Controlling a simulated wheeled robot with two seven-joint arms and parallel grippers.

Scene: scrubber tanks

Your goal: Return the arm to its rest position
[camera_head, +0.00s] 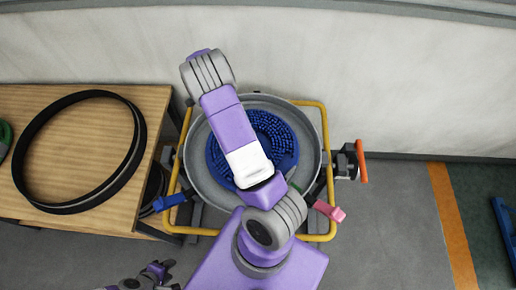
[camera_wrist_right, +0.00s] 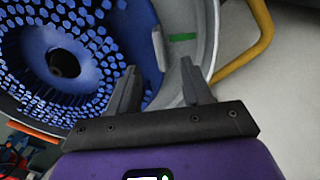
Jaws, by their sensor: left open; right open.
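My right arm (camera_head: 228,115) reaches from the bottom middle up over a round grey tank (camera_head: 310,150) in the head view. Its gripper is hidden there. The insert (camera_head: 283,140) is partly covered by the arm in the head view. My left gripper (camera_head: 160,271) is small at the bottom left, open and apart from the tank.
A yellow tube frame (camera_head: 326,130) surrounds the tank, with a blue clamp (camera_head: 170,201), a pink clamp (camera_head: 330,210) and an orange handle (camera_head: 361,160). A wooden table (camera_head: 100,215) at left holds a large black ring (camera_head: 133,165).

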